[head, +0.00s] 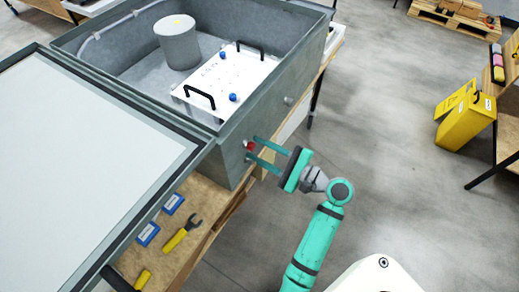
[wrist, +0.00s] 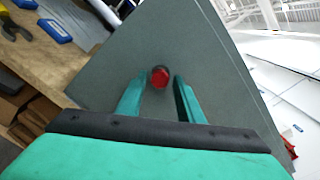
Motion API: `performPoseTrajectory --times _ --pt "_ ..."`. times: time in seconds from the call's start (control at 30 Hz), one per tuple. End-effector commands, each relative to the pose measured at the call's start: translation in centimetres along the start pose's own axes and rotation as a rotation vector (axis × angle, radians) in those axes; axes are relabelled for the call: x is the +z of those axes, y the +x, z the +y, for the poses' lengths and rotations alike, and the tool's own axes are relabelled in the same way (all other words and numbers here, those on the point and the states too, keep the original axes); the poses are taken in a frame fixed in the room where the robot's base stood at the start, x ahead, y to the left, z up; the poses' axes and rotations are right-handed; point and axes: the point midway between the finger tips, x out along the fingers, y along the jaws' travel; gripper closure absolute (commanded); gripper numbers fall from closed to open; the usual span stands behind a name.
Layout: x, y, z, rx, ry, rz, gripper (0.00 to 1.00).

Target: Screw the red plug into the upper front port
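The red plug (head: 249,146) is at the side wall of the grey analyser housing (head: 262,118), near its front corner. In the wrist view the round red end of the plug (wrist: 159,77) shows between my two fingers. My gripper (head: 254,148) reaches to this wall with its teal fingers on either side of the plug. In the wrist view a narrow gap shows between plug and fingers, so the gripper looks open around it. The port behind the plug is hidden, and I cannot tell how deep the plug sits.
The open housing holds a grey cylinder (head: 178,42) and a white panel (head: 225,82) with black handles. A large lid (head: 85,150) hangs out at the left.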

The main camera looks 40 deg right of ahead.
Motion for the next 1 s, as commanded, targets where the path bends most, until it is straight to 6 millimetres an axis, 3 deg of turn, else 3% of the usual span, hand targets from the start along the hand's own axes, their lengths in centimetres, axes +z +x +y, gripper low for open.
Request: performPoseTrajectory --times 0.7,1.0 --pt "-0.02 0.01 -0.09 0.0 -0.785 0.0 0.66" --pt "-0.02 0.0 -0.09 0.0 -0.858 0.0 0.66"
